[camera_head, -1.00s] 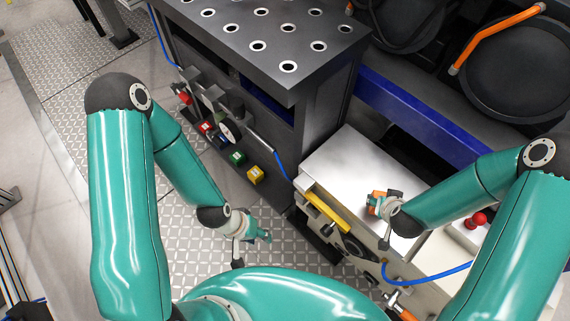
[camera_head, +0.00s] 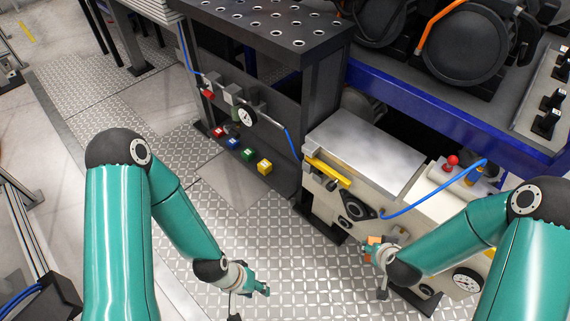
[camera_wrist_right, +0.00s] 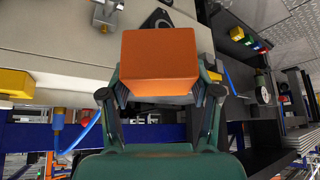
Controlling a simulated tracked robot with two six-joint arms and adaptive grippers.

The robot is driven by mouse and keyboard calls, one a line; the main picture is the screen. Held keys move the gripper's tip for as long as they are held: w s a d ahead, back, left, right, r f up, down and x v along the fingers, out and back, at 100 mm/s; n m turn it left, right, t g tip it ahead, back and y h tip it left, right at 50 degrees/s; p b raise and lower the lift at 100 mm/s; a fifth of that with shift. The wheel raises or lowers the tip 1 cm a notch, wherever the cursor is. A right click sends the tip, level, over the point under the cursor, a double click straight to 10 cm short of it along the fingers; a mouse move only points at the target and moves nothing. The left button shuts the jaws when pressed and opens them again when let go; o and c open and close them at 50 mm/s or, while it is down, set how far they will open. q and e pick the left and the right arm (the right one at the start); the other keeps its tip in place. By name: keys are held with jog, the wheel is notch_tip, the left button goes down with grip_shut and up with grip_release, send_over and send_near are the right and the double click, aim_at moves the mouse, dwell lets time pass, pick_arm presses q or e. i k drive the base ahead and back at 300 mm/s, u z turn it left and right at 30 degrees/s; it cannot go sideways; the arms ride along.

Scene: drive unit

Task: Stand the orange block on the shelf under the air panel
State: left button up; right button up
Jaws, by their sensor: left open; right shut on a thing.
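The orange block (camera_head: 373,240) is held in my right gripper (camera_head: 378,253), low in front of the beige machine. In the right wrist view the orange block (camera_wrist_right: 160,62) fills the middle between the fingers (camera_wrist_right: 160,105), which are shut on it. The air panel (camera_head: 232,100) has a round gauge (camera_head: 246,117) and is on the dark bench at left centre. Below it is a dark shelf (camera_head: 281,177) with a row of red, blue, green and yellow blocks. The held block is apart from the shelf, to its lower right. My left gripper (camera_head: 258,287) is open and empty above the patterned floor.
The beige machine (camera_head: 362,160) with a yellow handle (camera_head: 327,172) and a blue hose (camera_head: 425,202) stands right of the shelf. The perforated bench top (camera_head: 270,28) overhangs the panel. The patterned floor before the shelf is clear.

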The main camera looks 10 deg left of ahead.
aim_at(283, 180)
jog(key=u, duration=1)
jog(key=k, duration=0.1)
jog(key=z, duration=0.55)
jog(key=i, duration=0.2)
jog(key=u, duration=1.45)
jog(key=i, duration=2.9)
jog(key=z, duration=2.35)
